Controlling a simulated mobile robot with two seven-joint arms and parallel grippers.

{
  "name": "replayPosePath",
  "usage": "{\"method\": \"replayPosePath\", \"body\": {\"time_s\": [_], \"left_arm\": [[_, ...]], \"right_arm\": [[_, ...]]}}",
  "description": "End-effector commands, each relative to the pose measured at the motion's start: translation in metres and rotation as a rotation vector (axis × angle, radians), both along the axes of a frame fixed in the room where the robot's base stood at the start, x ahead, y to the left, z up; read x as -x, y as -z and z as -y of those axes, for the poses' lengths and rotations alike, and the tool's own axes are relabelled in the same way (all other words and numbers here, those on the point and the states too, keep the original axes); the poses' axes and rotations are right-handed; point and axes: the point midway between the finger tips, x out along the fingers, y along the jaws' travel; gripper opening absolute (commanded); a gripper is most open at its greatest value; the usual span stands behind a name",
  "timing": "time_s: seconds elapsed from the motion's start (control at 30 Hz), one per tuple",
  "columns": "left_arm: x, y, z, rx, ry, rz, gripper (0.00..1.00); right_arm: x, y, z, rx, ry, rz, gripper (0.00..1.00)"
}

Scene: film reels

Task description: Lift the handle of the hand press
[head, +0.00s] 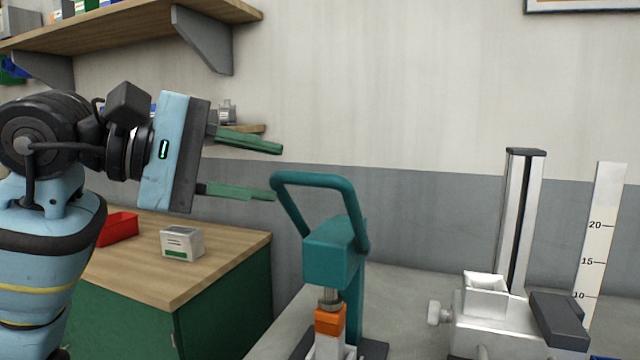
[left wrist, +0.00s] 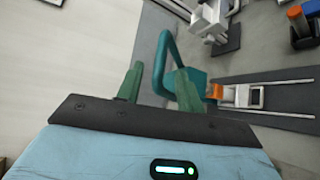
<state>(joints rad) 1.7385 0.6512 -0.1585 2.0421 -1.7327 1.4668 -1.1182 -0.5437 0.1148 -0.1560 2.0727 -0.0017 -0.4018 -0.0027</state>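The hand press (head: 334,248) is teal, with an orange block below its head, and stands on the grey bench at centre. Its handle (head: 318,180) is a teal loop that rises from the head and reaches left. My left gripper (head: 278,172) is open and empty, its two green fingers spread one above the other. The fingertips point at the left end of the handle and appear just short of it. In the left wrist view the handle (left wrist: 163,58) shows just beyond the fingers, partly hidden by one. My right gripper is not in view.
A wooden-topped green cabinet (head: 220,262) stands at left with a red bin (head: 118,229) and a small white box (head: 182,243). A shelf (head: 140,28) hangs above my arm. A metal column stand (head: 515,230) and ruler (head: 598,240) stand right of the press.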

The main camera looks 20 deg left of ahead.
Motion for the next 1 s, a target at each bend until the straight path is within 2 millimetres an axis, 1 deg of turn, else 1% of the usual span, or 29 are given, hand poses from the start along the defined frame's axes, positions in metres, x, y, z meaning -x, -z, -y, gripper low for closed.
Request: {"method": "replayPosePath", "body": {"time_s": [0.13,0.23,0.5,0.7,1.0], "left_arm": [[-0.001,0.001,0.002,0.001,0.002,-0.001,0.37],[-0.006,0.003,0.008,0.001,0.003,-0.003,0.37],[-0.031,0.012,0.038,0.004,0.006,-0.004,0.37],[-0.045,0.018,0.053,0.004,0.004,-0.004,0.37],[-0.049,0.020,0.058,0.002,0.002,-0.003,0.37]], "right_arm": [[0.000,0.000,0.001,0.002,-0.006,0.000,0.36],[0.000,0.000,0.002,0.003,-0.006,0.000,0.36],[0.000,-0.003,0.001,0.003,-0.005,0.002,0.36],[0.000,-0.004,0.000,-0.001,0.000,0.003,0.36],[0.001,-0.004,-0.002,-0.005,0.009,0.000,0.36]]}}
